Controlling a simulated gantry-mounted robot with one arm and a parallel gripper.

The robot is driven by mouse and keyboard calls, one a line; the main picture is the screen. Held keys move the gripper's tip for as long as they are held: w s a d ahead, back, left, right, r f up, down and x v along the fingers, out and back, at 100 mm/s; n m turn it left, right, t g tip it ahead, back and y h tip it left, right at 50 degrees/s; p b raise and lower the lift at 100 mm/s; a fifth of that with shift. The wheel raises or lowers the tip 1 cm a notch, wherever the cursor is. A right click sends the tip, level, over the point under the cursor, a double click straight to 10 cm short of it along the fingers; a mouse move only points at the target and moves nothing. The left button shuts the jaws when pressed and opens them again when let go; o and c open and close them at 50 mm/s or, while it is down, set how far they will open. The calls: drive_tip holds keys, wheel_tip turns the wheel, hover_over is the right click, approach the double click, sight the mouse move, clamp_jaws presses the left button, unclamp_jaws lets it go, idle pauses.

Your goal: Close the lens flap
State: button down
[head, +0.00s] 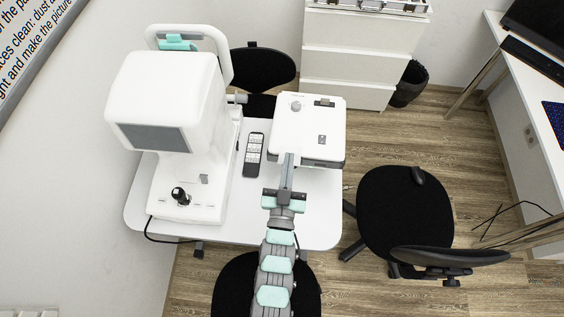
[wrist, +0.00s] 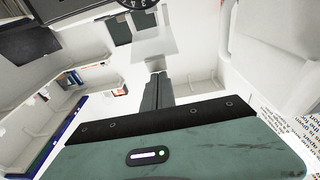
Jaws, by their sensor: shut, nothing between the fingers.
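The white box-shaped device (head: 318,122) sits on the right part of the white table, with a round knob and small dark panels on top. My gripper (head: 289,157) is shut and empty at the device's front edge; whether it touches cannot be told. In the wrist view my closed fingers (wrist: 157,76) point at a pale, thin plate (wrist: 154,46) just beyond their tips. This plate may be the lens flap, but I cannot tell for sure. No flap stands out clearly in the head view, and my arm hides part of the device's front.
A large white eye-test machine (head: 165,100) with a joystick stands on the table's left. A dark remote (head: 253,155) lies between the two devices. Black chairs (head: 405,207) surround the white table (head: 320,225). A white drawer cabinet (head: 355,55) stands behind.

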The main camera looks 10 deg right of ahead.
drive_tip(key=s+f+t+h+b, duration=0.2)
drive_tip(key=f+t+b, duration=0.4)
drive_tip(key=f+b, duration=0.5)
drive_tip(key=shift+s+a+f+t+b, duration=0.15)
drive_tip(key=shift+s+a+t+b, duration=0.3)
drive_tip(key=shift+b, duration=2.3)
drive_tip(key=shift+s, duration=0.15)
